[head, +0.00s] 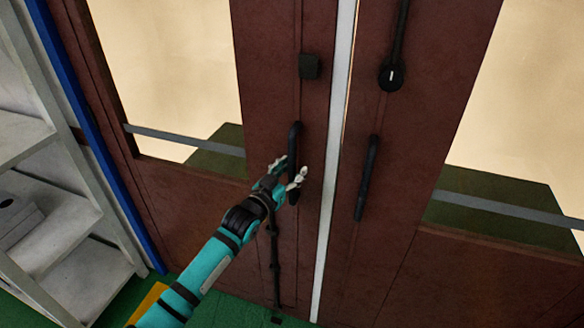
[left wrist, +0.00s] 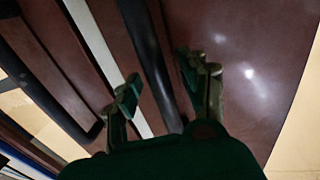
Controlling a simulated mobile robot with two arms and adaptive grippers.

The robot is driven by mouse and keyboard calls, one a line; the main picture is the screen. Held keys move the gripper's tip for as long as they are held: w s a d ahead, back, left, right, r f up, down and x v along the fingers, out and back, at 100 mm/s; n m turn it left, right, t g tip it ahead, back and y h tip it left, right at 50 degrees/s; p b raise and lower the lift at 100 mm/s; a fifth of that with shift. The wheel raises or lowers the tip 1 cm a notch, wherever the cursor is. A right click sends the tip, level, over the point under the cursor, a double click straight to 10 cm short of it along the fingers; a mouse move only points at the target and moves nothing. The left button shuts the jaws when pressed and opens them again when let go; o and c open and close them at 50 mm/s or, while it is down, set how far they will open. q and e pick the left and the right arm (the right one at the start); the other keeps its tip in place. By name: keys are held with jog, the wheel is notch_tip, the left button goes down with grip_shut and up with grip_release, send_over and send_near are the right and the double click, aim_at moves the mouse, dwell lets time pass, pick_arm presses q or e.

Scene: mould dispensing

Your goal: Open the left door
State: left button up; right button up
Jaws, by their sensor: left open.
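The left door (head: 270,60) is dark red-brown with a glass pane and appears closed. Its black vertical bar handle (head: 296,140) is near its right edge. My left gripper (head: 290,168) is open at the handle's middle, with its fingers to either side of the bar. In the left wrist view the handle (left wrist: 143,40) runs between the two open fingers of my left gripper (left wrist: 163,85). I cannot tell whether either finger touches it. My right gripper is not in view.
The right door (head: 400,130) has its own black handle (head: 367,180) and a black lock fitting (head: 391,75). A pale strip (head: 335,130) runs between the doors. A grey shelf unit (head: 70,240) stands at the left, beside a blue post (head: 90,130). The floor is green.

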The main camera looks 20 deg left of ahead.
pick_arm(q)
jog(key=shift+w, duration=0.2)
jog(key=shift+c, duration=0.2)
grip_shut()
dwell(0.5)
